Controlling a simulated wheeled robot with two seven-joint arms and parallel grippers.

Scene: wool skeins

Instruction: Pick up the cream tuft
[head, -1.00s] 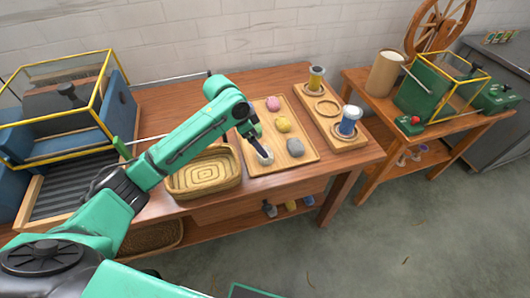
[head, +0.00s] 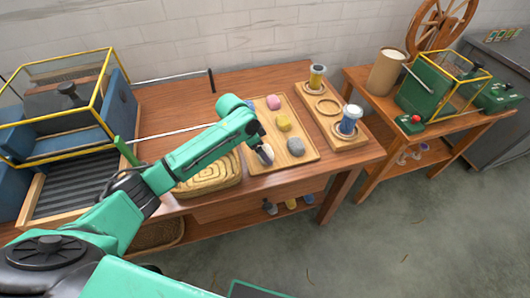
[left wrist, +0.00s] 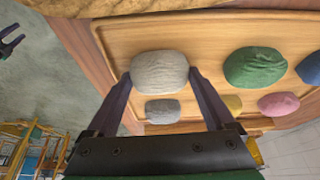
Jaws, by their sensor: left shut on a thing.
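The cream tuft (left wrist: 160,72) is a pale, ridged oval between the two fingers of my left gripper (left wrist: 165,78) in the left wrist view. The gripper is shut on it. In the head view my left gripper (head: 264,150) is at the near left part of the wooden tray (head: 301,130), with the cream tuft (head: 267,156) at its tips. I cannot tell exactly how far the tuft is above the tray. My right gripper (left wrist: 13,41) shows at the left edge of the left wrist view, over the floor, with its fingers apart.
Grey (head: 295,146), yellow (head: 284,124) and pink (head: 273,102) tufts lie on the tray. Green (left wrist: 255,67) and blue (left wrist: 308,69) ones show in the left wrist view. A woven basket (head: 207,184) is left of the tray. A board (head: 335,118) with spools stands right.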

